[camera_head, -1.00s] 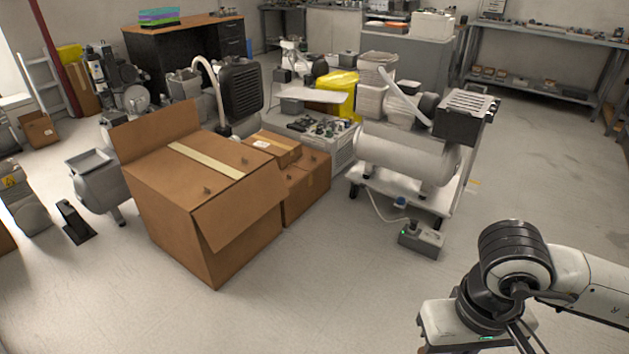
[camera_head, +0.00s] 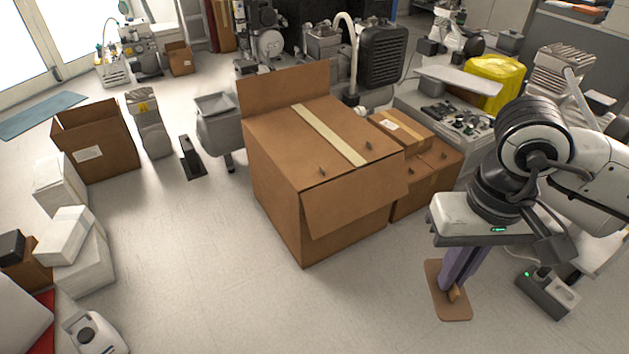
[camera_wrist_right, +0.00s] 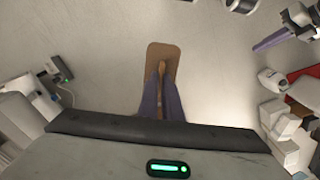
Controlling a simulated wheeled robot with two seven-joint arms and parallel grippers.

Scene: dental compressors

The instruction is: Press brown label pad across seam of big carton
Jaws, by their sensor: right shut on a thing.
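The big brown carton (camera_head: 275,190) stands on the floor at the centre of the head view. A pale tape strip (camera_head: 330,135) runs over its top, one flap stands up at the back and another hangs down in front. My right gripper (camera_head: 455,287) has its purple fingers shut on the small handle of the flat brown label pad (camera_head: 447,308), held to the right of the carton and apart from it. The wrist view shows the pad (camera_wrist_right: 160,52) beyond the fingertips (camera_wrist_right: 162,72). A purple finger-like part, apparently of my left gripper (camera_wrist_right: 272,40), shows at the wrist view's upper right; its opening is unclear.
Smaller cartons (camera_head: 425,180) stand against the big carton's right side. A grey box with a green light (camera_head: 547,292) lies on the floor at right. An open carton (camera_head: 97,145) and white boxes (camera_head: 75,250) stand at left. The floor in front is clear.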

